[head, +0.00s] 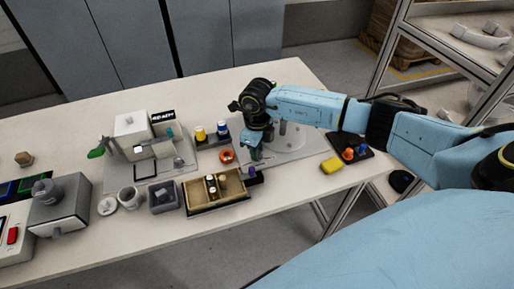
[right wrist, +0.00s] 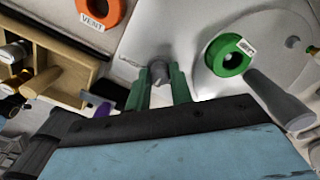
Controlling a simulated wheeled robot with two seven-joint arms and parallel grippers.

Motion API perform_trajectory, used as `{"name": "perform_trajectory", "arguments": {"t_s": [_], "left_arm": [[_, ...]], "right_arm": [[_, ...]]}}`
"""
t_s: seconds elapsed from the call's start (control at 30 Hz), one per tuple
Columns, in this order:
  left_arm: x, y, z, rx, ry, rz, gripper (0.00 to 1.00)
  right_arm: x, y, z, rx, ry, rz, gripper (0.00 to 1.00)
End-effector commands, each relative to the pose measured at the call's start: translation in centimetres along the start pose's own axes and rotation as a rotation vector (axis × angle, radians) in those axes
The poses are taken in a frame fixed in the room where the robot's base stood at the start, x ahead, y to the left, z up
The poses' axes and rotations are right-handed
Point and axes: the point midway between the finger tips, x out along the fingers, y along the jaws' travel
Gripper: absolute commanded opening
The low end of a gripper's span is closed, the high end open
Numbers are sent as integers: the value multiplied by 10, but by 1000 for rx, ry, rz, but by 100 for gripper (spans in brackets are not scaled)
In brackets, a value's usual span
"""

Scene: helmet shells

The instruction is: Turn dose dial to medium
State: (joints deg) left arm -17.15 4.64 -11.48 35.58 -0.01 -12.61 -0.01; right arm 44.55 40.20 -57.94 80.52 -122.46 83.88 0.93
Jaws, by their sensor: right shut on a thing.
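My right gripper (head: 256,152) reaches down over the grey plate at the middle of the table. In the right wrist view its two green fingers (right wrist: 159,88) are shut on a small grey knob (right wrist: 158,68), which I take to be the dose dial. The knob stands on a pale grey surface with a small dark marking beside it. I cannot read the marking or the dial's setting. In the head view the gripper hides the knob. My left gripper is not in view.
An orange ring marked VENT (right wrist: 100,10) and a green labelled ring (right wrist: 229,55) flank the fingers. A wooden divided box (head: 228,202) stands front left of the gripper. A yellow block (head: 331,165) lies to the right. A grey post stands on the plate (head: 298,149).

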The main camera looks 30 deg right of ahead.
Motion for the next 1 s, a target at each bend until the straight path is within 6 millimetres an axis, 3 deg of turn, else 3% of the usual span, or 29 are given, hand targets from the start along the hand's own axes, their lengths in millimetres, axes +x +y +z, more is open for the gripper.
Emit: {"name": "perform_trajectory", "arguments": {"t_s": [0.2, 0.23, 0.4, 0.77, 1.0], "left_arm": [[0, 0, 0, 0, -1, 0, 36], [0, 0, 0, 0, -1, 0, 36], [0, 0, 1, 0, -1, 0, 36], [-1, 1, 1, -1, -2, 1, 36], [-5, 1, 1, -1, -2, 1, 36]], "right_arm": [[-1, -1, 0, 1, -1, -2, 0], [-1, -1, 0, 0, -1, -2, 24], [-1, -1, 0, 0, -1, -1, 44], [-8, -1, 1, -1, -2, -1, 44], [-53, -1, 1, -2, -4, -3, 44]]}}
